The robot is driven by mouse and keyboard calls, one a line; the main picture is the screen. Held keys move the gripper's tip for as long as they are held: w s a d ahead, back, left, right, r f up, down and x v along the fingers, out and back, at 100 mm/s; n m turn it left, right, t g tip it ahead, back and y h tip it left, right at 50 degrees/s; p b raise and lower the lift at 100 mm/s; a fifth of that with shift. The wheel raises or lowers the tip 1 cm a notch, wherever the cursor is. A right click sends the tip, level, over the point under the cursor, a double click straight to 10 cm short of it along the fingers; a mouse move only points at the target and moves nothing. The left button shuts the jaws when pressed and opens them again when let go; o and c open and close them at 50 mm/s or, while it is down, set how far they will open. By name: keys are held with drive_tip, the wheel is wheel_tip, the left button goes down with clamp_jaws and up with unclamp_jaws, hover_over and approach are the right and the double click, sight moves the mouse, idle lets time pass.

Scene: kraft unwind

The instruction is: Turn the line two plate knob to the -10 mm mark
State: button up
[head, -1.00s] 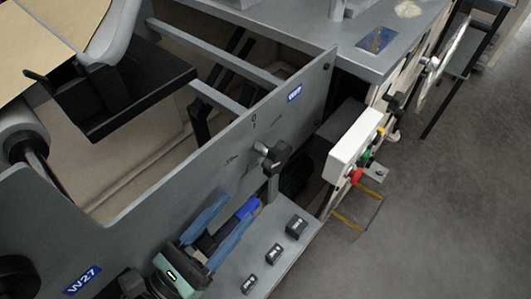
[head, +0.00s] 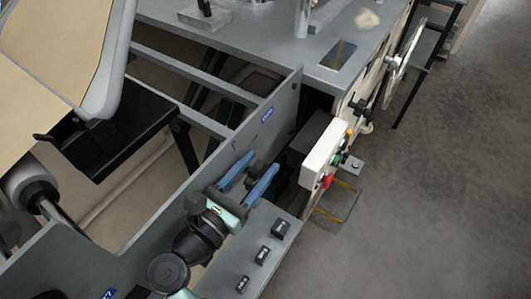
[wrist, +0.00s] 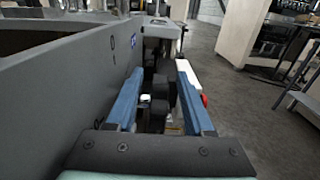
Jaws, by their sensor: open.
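The black knob (head: 257,170) sits on the outer face of the grey side plate (head: 280,128). My gripper (head: 262,164) has its two blue fingers open, reaching along the plate on either side of the knob in the head view. Contact cannot be told. In the wrist view the open gripper (wrist: 156,72) frames dark shapes, among them what looks like the knob (wrist: 160,88). Small scale marks show on the plate there, but I cannot read the knob's setting; its pointer is not clear.
A white control box (head: 322,146) with coloured buttons stands just right of my fingers. Several small black labelled blocks lie on the grey ledge (head: 262,232) below. A blue label (head: 267,114) is on the plate. Open floor (head: 430,200) lies to the right.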

sight(262, 162)
drive_tip(key=shift+x, duration=1.6)
clamp_jaws()
